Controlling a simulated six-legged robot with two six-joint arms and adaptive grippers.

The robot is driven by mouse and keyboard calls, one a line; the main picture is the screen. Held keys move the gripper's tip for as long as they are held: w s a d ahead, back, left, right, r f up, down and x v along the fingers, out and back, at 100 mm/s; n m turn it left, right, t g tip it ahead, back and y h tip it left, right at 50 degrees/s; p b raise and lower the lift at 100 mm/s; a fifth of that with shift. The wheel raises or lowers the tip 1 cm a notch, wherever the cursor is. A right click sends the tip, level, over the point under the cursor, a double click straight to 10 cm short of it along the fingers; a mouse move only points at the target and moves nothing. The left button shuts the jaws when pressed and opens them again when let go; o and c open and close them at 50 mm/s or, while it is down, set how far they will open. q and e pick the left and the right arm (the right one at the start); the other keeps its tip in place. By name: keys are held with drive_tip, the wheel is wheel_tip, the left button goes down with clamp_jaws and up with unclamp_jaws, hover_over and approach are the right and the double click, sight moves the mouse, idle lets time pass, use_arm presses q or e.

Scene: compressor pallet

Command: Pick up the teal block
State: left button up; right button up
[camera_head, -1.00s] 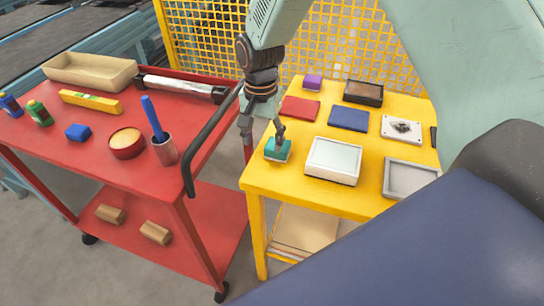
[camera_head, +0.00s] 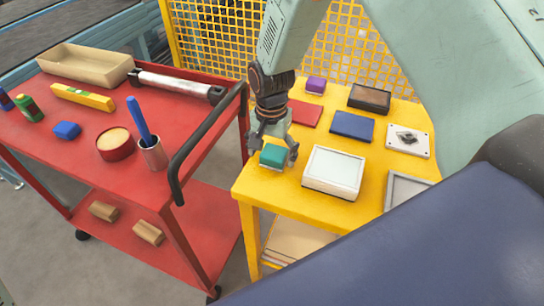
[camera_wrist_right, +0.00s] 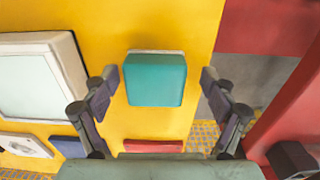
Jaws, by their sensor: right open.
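The teal block (camera_head: 273,155) sits near the left edge of the yellow table (camera_head: 290,194). It also shows in the right wrist view (camera_wrist_right: 155,80), centred between the fingers, with a thin pale layer along one edge. My right gripper (camera_head: 274,148) is open, with a finger on either side of the block. In the right wrist view the fingertips of my right gripper (camera_wrist_right: 156,80) stand apart from the block, with yellow tabletop in both gaps. My left gripper is not in view.
A white-framed box (camera_head: 334,172) stands just right of the block. The red cart's black handle (camera_head: 205,140) rises close on the left.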

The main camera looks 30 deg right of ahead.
sight(274, 152)
drive_tip(key=shift+d+f, duration=0.2)
drive_tip(key=shift+d, duration=0.55)
drive_tip(key=shift+c, duration=0.9)
drive_tip(key=shift+a+r, duration=0.25)
drive_tip(key=shift+a, duration=0.45)
drive_tip(key=c, duration=0.5)
drive_tip(key=shift+s+d+f, duration=0.1)
drive_tip(key=shift+d+f, duration=0.1)
drive_tip(key=shift+d, duration=0.35)
drive_tip(key=c, duration=0.4)
drive_tip(key=shift+a, duration=0.2)
drive_tip(key=shift+c, duration=1.1)
drive_tip(key=shift+a+r, duration=0.1)
drive_tip(key=shift+a, duration=0.05)
drive_tip(key=shift+r, duration=0.2)
wheel_tip(274, 152, up, 9)
drive_tip(key=shift+f+p, duration=0.15)
drive_tip(key=shift+p, duration=0.65)
drive_tip(key=shift+d+r, duration=0.25)
drive_tip(key=shift+r, duration=0.15)
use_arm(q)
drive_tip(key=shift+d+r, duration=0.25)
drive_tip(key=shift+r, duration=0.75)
use_arm(e)
drive_tip(key=shift+a, duration=0.1)
